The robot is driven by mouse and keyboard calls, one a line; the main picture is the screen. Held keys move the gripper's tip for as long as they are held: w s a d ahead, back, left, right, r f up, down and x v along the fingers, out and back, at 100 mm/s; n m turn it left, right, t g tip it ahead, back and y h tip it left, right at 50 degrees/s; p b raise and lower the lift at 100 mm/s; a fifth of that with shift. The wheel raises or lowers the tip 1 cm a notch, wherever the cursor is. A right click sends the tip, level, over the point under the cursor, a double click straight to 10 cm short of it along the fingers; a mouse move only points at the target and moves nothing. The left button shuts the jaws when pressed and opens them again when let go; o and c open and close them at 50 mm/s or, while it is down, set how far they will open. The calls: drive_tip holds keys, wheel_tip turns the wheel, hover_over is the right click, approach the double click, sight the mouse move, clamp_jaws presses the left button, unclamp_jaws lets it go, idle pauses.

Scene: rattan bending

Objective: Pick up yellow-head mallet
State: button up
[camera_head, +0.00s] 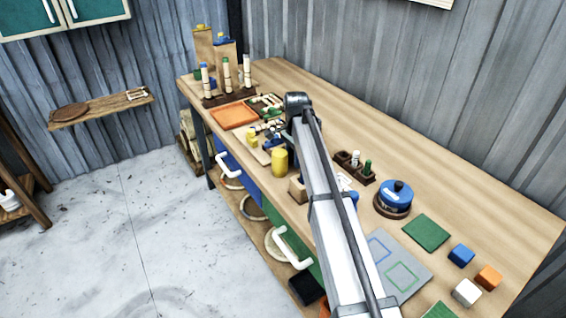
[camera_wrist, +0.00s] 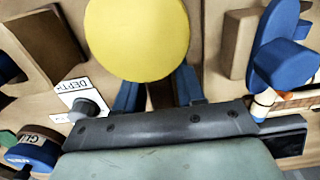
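The mallet's yellow head (camera_wrist: 138,38) fills the top middle of the wrist view as a large round face. In the head view a yellow cylinder (camera_head: 280,161) stands near the front edge of the bench, just left of my arm. My gripper (camera_wrist: 157,95) is close below the yellow head in the wrist view. Its two blue fingers stand apart, with a narrow brown strip, seemingly the handle, between them. I see no clear contact of both fingers with it. The head hides the fingertips' far side. In the head view my arm hides the gripper.
A blue-headed mallet (camera_wrist: 285,50) lies close on the right in the wrist view. A labelled card (camera_wrist: 75,98) and a dark knob (camera_wrist: 87,108) are at left.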

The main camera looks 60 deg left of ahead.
clamp_jaws()
drive_tip(key=shift+r, duration=0.1)
